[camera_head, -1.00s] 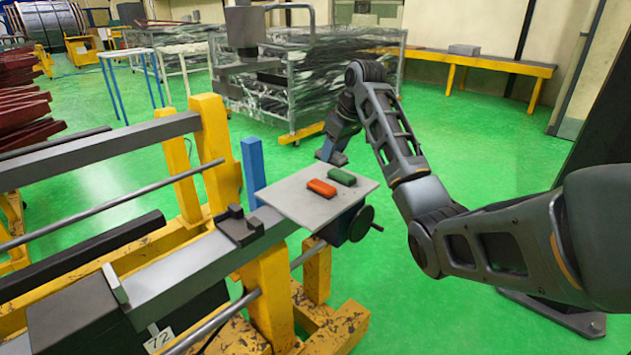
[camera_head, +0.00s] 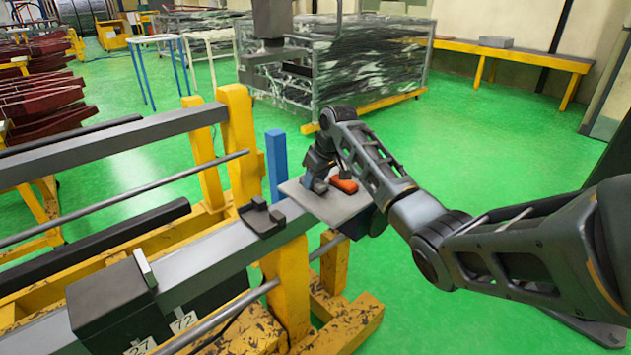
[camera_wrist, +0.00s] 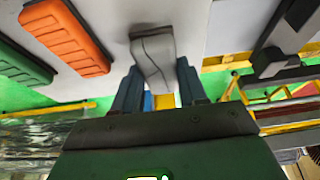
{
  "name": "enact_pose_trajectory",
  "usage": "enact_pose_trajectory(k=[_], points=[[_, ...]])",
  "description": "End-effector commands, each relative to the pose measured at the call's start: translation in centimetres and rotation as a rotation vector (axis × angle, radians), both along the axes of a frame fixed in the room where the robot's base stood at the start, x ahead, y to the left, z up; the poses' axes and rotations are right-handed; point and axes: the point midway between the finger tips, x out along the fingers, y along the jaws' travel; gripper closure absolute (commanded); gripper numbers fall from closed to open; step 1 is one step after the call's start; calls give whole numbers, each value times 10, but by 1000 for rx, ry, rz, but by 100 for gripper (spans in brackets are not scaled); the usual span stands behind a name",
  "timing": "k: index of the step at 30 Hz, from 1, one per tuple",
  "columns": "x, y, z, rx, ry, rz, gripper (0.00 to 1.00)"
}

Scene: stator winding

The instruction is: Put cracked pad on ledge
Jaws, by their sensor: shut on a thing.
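A grey pad with a dark crack-like line (camera_wrist: 152,58) is between the two fingers of my gripper (camera_wrist: 157,88) in the wrist view. In the head view my gripper (camera_head: 316,178) is at the left part of a flat grey plate (camera_head: 345,210), beside an orange pad (camera_head: 343,184). The held pad is hidden there. The orange pad (camera_wrist: 66,36) and a green pad (camera_wrist: 20,62) lie on the plate in the wrist view, left of the held pad. I cannot tell whether the held pad touches the plate.
A dark bracket (camera_head: 262,216) sits on the grey beam just left of the plate. A blue post (camera_head: 276,163) and a yellow post (camera_head: 240,140) stand behind it. A wire cage (camera_head: 345,65) stands farther back on open green floor.

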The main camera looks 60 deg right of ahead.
Motion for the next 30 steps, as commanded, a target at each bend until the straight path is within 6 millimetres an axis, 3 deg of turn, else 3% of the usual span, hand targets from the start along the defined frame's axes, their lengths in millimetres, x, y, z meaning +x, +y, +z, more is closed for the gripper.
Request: enact_pose_trajectory(k=[4,16,17,24,30], points=[[0,0,-14,0,0,0,89],[0,0,-19,0,-1,0,89],[0,0,-18,-1,-1,0,56],[0,0,-18,-1,-1,0,33],[0,0,-18,0,-1,0,33]])
